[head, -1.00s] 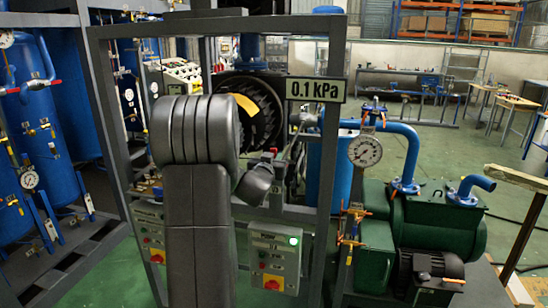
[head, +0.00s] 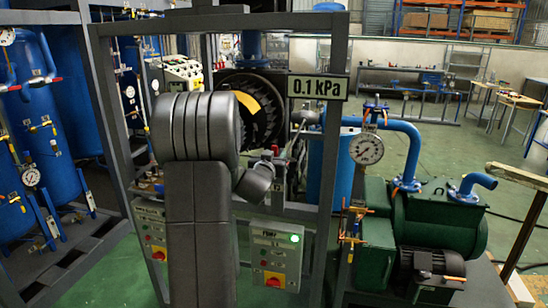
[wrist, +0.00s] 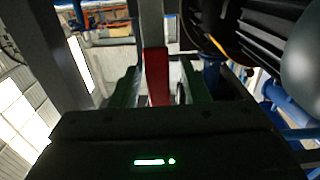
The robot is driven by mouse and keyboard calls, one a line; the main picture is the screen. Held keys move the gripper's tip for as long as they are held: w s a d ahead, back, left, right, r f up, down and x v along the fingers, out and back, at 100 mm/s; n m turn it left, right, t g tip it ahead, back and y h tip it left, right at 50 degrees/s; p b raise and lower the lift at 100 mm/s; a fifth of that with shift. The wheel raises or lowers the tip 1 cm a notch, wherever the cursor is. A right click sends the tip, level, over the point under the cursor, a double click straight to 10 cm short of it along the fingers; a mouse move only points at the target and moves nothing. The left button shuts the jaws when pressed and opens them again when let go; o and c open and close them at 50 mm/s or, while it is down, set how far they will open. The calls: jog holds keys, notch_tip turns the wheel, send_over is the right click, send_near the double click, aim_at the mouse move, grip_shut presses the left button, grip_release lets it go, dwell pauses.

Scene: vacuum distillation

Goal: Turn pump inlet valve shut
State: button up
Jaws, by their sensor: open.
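A red lever handle (wrist: 157,76) stands upright in the wrist view, on a grey bar or pipe. My gripper (wrist: 160,88) has one finger on each side of it. The jaws are open, and I cannot tell whether either finger touches the lever. In the head view my arm covers most of this spot. Only a small red part (head: 275,150) shows beside my wrist, and my gripper's fingers are hidden there. The valve body is not clearly visible. The green pump (head: 440,222) stands on the right with a blue pipe (head: 412,150) above it.
A grey frame (head: 333,125) surrounds my arm and carries a 0.1 kPa sign (head: 318,87). A pump switch box (head: 277,255) with a green light sits low on it. A pressure gauge (head: 366,149) stands to the right. Blue tanks (head: 50,150) stand at left.

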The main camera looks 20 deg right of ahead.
jog(key=shift+s, duration=0.1)
jog(key=b+v, duration=0.3)
jog(key=v, duration=1)
jog(key=shift+s+a, duration=0.25)
jog(key=shift+s, duration=0.05)
jog(key=p+x, duration=0.3)
jog(key=x, duration=1.1)
